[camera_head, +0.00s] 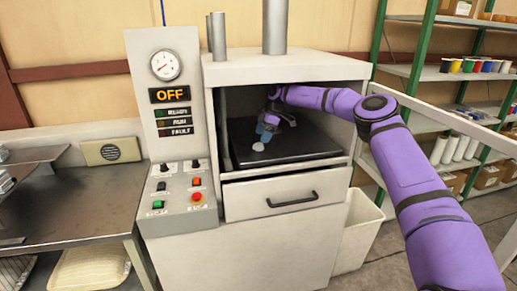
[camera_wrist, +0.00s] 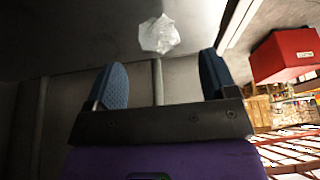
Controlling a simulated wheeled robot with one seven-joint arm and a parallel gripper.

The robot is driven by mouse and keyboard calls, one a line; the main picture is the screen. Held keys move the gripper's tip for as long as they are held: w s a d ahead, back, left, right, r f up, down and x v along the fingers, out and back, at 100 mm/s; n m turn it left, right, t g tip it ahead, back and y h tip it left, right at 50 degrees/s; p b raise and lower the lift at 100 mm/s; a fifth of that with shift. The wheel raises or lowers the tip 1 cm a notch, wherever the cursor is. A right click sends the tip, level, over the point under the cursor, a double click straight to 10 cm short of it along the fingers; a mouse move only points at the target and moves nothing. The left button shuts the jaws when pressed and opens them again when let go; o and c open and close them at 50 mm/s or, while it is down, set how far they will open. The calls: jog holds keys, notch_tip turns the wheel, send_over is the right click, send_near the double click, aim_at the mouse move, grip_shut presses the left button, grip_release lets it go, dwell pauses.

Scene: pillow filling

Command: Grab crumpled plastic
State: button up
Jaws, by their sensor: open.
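The crumpled plastic (camera_head: 258,146) is a small whitish clump lying on the dark plate (camera_head: 300,150) inside the machine's open chamber. In the wrist view the crumpled plastic (camera_wrist: 159,34) looks translucent white and lies beyond my fingertips, about midway between them. My gripper (camera_head: 266,132) reaches into the chamber from the right and is just above and beside the plastic. In the wrist view my gripper (camera_wrist: 160,80) has its two blue pads wide apart with nothing between them. The plastic appears apart from both fingers.
The chamber walls and top of the machine (camera_head: 290,68) surround my gripper. Below is a drawer (camera_head: 270,197) with a black handle. A white bin (camera_head: 357,230) is at the right. A red box (camera_wrist: 284,55) shows in the wrist view.

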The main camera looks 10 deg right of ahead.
aim_at(259, 142)
jog(key=shift+x, duration=2.55)
jog(key=c, duration=1)
